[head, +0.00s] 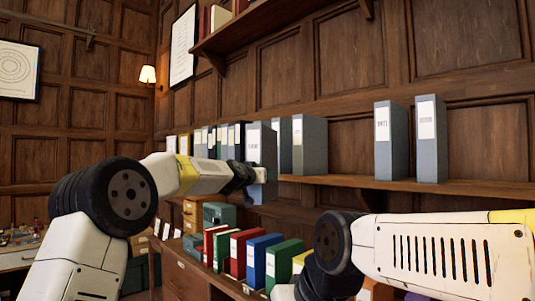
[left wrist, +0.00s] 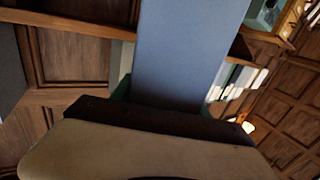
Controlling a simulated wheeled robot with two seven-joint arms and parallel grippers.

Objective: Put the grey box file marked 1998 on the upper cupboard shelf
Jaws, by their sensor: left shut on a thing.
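My left gripper (head: 254,174) is shut on a grey box file (head: 262,148) and holds it upright in front of the row of files on the long wooden shelf (head: 345,182). The file's pale label faces me, but its writing is too small to read for certain. In the left wrist view the grey file (left wrist: 190,50) rises from the dark jaw (left wrist: 150,118), which hides its near end. Whether the file touches the shelf is unclear.
Grey files stand on the long shelf: one (head: 310,145) just right of the held file, two (head: 391,140) (head: 430,138) farther right, with bare shelf between. A higher shelf (head: 245,28) holds books. Red, blue and green files (head: 262,258) stand below. A lamp (head: 148,75) is on the wall.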

